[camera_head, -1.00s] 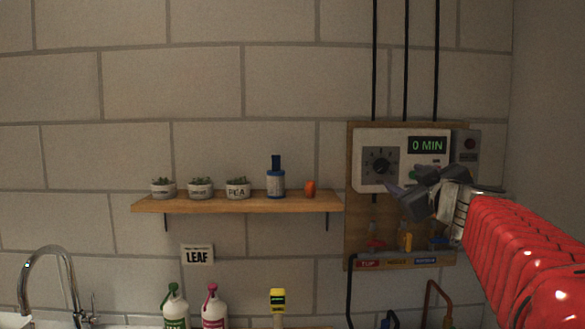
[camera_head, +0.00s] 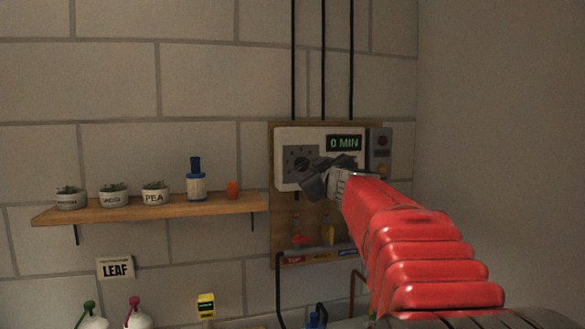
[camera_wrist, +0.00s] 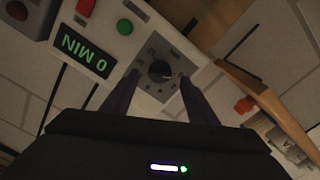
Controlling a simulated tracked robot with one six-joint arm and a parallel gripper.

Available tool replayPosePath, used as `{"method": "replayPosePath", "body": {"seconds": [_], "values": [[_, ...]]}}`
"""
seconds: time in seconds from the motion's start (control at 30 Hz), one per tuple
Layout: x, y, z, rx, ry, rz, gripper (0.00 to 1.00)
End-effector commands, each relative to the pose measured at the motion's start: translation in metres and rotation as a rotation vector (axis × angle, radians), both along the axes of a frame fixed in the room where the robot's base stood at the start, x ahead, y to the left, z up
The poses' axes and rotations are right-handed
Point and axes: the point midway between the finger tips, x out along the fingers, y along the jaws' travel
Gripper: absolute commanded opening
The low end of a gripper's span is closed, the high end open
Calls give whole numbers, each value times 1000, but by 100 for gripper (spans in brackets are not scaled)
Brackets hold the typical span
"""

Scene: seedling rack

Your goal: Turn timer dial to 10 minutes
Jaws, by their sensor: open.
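The timer box (camera_head: 285,180) hangs on a wooden board on the wall, and its green display (camera_head: 344,143) reads 0 MIN. The black timer dial (camera_wrist: 160,71) sits on a grey square plate and shows in the wrist view between my fingertips, beyond them. In the head view my gripper covers part of the dial plate. My gripper (camera_head: 307,180) is open and empty in front of the box; it also shows in the wrist view (camera_wrist: 155,85). I cannot tell whether a finger touches the dial.
A wooden shelf (camera_head: 150,208) to the left holds several small pots, a blue-capped bottle (camera_head: 196,183) and an orange item (camera_head: 232,189). A green button (camera_wrist: 125,27) and red button (camera_wrist: 85,6) sit near the dial. A grey box (camera_head: 380,150) adjoins at right.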

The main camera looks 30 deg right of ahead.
Motion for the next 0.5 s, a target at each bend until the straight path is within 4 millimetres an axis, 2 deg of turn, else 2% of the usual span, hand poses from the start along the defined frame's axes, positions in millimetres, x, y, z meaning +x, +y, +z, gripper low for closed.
{"method": "replayPosePath", "body": {"seconds": [0.23, 0.5], "values": [[27, -7, -1, -1, 1, 1, 53], [37, -9, 0, 0, -1, 0, 53]]}}
